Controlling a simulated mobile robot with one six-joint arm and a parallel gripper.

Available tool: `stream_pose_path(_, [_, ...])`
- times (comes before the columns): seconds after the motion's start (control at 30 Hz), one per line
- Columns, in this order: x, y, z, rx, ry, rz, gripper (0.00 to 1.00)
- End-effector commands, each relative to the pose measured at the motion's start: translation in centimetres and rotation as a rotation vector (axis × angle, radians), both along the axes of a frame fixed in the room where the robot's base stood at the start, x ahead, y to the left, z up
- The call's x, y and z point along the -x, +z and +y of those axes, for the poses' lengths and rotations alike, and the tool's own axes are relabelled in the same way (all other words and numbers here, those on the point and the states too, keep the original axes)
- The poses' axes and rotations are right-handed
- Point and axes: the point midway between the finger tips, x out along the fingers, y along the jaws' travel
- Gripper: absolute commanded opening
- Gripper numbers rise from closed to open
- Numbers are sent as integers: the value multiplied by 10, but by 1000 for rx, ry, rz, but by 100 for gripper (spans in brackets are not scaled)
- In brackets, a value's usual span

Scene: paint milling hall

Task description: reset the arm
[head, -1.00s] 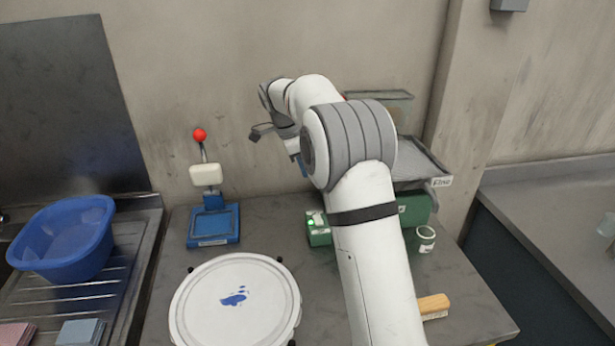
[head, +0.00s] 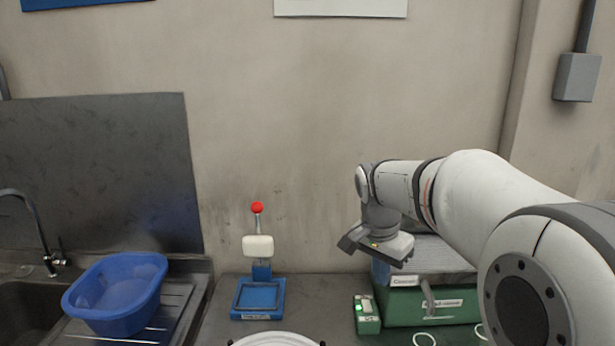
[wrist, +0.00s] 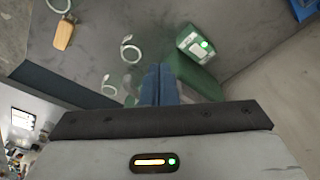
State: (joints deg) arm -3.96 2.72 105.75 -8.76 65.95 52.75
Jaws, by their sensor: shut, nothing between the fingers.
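My gripper shows in the wrist view (wrist: 160,85), its two blue fingers together with nothing between them. It points down over the bench beside a green box (wrist: 190,72). In the head view my arm reaches in from the right, and its wrist hangs above the left end of the green box (head: 430,310).
A blue press with a red knob (head: 257,208) stands left of my wrist. A blue basin (head: 118,290) sits on the drainer beside the sink (head: 25,305). A white round lid (head: 277,340) lies at the front. A small green-lit box (head: 366,314) stands beside the green box.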

Motion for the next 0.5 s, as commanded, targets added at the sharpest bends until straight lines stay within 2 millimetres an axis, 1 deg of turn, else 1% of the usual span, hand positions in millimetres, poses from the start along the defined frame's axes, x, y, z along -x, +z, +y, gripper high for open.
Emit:
stream_pose_path(0.03, [19,2,-2,-6,55,-6,0])
stream_pose_path(0.23, [85,-5,-4,-12,316,-35,0])
stream_pose_path(0.4, [139,-21,-4,-3,528,-65,0])
stream_pose_path(0.5, [166,-33,-4,9,635,-82,0])
